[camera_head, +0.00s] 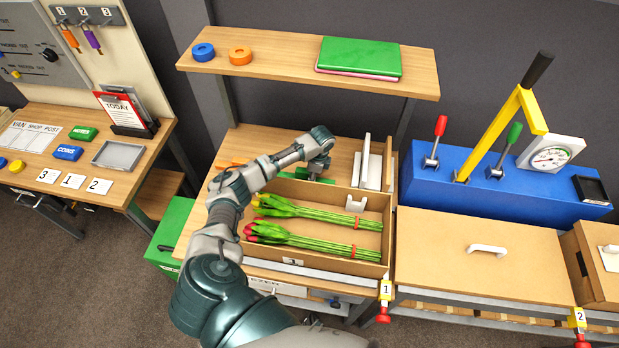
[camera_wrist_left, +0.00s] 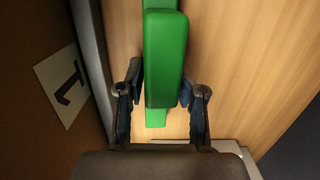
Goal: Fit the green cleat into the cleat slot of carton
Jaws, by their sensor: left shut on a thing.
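My left gripper (camera_head: 314,173) reaches over the back edge of the carton in the head view. It is shut on the green cleat (camera_wrist_left: 165,62), a block that shows between the two fingers in the left wrist view. In the head view the green cleat (camera_head: 302,175) is small and partly covered by the gripper. The open carton (camera_head: 318,262) holds two tulip bunches (camera_head: 320,216) with red bands. A white U-shaped piece (camera_head: 355,204) is at the carton's back right. I cannot make out the cleat slot. My right gripper is not in view.
White upright panels (camera_head: 370,165) stand behind the carton's right end. A shelf (camera_head: 300,75) hangs above the bench, with a green book (camera_head: 358,56) on it. A blue lever unit (camera_head: 500,180) and a closed carton (camera_head: 480,245) are at the right.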

